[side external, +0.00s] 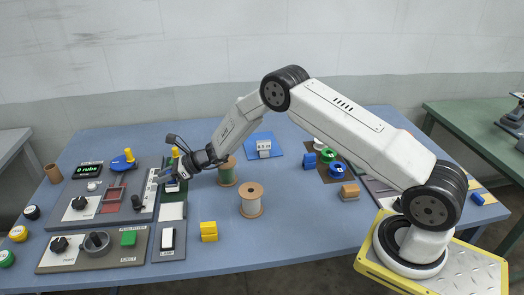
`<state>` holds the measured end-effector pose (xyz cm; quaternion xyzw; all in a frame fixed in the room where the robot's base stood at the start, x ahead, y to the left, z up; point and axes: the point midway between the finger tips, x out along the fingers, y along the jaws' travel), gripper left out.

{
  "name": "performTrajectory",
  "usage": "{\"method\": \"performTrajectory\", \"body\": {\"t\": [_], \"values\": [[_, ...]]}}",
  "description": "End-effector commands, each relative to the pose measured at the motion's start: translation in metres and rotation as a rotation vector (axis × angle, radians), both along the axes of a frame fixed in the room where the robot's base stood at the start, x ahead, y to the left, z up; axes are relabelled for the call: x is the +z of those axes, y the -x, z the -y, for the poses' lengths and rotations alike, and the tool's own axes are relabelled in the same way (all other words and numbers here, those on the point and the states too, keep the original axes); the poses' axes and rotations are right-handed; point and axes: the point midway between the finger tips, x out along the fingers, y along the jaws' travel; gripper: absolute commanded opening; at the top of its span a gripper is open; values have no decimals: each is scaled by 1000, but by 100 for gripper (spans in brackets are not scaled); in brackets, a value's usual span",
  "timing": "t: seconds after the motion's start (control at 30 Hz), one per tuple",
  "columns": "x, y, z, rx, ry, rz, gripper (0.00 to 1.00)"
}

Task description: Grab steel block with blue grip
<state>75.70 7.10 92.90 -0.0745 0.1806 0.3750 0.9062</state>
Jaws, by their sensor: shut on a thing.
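My gripper (166,178) reaches in from the right and points left, over the narrow panel strip at the left of the blue table.
A green spool (226,172) stands close beside my gripper, with a tan spool (251,203) to its right. Control panels (92,252) with knobs fill the left. A blue mat (277,147) lies behind. The front middle is clear.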

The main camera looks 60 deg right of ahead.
Motion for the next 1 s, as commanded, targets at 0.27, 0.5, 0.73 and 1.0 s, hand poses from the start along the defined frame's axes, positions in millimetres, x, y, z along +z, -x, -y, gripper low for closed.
{"method": "performTrajectory", "body": {"t": [0.27, 0.5, 0.73, 1.0], "values": [[31, 14, 1, 1, 0, 3, 0], [59, 38, 4, 0, 0, 3, 0], [80, 66, 6, -1, 0, 2, 0], [96, 103, 10, -1, 0, 2, 0]]}}
